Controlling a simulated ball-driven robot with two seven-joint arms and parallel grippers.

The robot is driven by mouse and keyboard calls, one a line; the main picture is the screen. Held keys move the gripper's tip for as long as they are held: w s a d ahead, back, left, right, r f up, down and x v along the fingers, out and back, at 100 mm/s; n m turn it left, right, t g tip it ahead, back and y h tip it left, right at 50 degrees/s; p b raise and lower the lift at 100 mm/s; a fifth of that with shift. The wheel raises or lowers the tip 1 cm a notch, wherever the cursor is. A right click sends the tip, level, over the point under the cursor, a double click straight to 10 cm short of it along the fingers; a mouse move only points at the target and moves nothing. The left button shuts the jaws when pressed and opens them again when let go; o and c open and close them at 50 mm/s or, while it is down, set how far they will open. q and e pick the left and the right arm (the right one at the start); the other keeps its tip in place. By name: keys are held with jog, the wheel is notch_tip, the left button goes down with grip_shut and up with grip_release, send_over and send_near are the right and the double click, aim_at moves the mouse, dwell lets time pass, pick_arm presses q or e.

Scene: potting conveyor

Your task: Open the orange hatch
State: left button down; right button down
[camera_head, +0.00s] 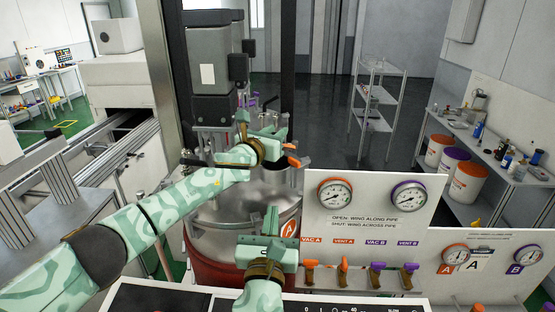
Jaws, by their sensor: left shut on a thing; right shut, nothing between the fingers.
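A metal vessel (232,226) with a domed lid and a red lower band stands in front of me, with an orange "A" sign (290,229) on its side. My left gripper (283,140) is over the far right part of the lid. It is shut on an orange handle (294,161), which shows in small pieces by its fingertips. The hatch itself is largely hidden behind the gripper, and I cannot tell how far it stands open. My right gripper (271,218) is shut and empty, pointing up in front of the vessel, left of the gauge panel.
A white panel (370,222) with two gauges and several orange and purple valve handles (343,266) stands close on the right. A grey mixer (212,62) rises behind the vessel. A wire shelf (378,100) and a bench with buckets (467,182) stand farther back.

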pick_arm(q)
jog(key=shift+a+f, duration=0.1)
jog(key=shift+f, duration=0.3)
pick_arm(e)
jog(key=shift+n, duration=0.3)
jog(key=x, duration=0.6)
jog(key=f+x, duration=0.1)
jog(key=x, duration=1.1)
jog(key=shift+w+a+f, duration=0.1)
jog(key=shift+a+f, duration=0.1)
jog(key=shift+a, duration=0.2)
jog(key=shift+w+r, duration=0.1)
jog(key=shift+w, duration=0.4)
jog(key=shift+w+d+r, duration=0.1)
jog(key=shift+w+d, duration=0.1)
